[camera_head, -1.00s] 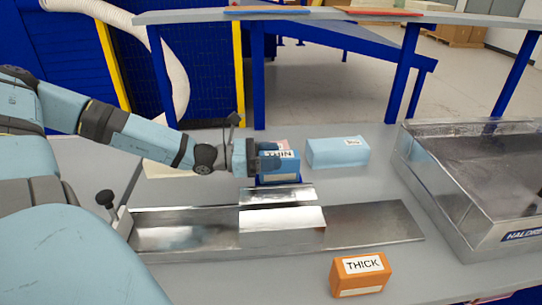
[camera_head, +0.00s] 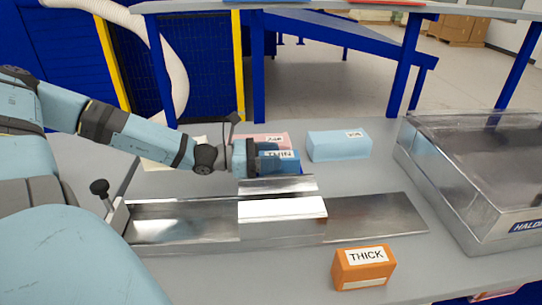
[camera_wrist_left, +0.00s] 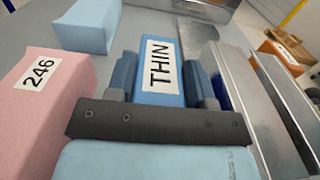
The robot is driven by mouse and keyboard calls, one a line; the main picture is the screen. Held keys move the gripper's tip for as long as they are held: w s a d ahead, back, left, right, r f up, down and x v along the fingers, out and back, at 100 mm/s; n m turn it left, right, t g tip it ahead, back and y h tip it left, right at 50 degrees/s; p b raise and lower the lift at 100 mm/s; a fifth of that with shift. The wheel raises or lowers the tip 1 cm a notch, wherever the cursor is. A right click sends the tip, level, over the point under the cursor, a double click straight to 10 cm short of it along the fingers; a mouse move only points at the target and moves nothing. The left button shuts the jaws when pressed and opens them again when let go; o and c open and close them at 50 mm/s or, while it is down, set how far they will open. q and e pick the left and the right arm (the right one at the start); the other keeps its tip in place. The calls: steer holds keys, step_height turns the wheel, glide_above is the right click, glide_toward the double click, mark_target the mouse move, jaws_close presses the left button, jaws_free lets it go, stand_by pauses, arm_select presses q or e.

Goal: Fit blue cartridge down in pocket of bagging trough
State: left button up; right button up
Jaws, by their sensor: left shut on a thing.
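The blue cartridge (camera_head: 280,158), labelled THIN, is held by my left gripper (camera_head: 268,160) near the back of the metal bagging trough (camera_head: 375,215). In the left wrist view the cartridge (camera_wrist_left: 158,75) sits between both fingers, label facing the camera. The trough's raised middle part (camera_head: 280,186) is just in front of the cartridge. The cartridge's underside and the pocket below it are hidden, so I cannot tell whether it touches the trough. The orange cartridge (camera_head: 363,267), labelled THICK, lies on the table in front of the trough. My right gripper is not in view.
A pink foam block (camera_head: 262,139) is behind my left gripper; it shows close by in the left wrist view (camera_wrist_left: 40,100). A light blue block (camera_head: 338,146) lies at the back. A large metal machine (camera_head: 470,170) stands at the right. A black-knobbed lever (camera_head: 99,188) rises at the trough's left end.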

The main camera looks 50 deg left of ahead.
arm_select(q)
steer(key=shift+f+b, duration=0.55)
steer(key=shift+f, duration=0.1)
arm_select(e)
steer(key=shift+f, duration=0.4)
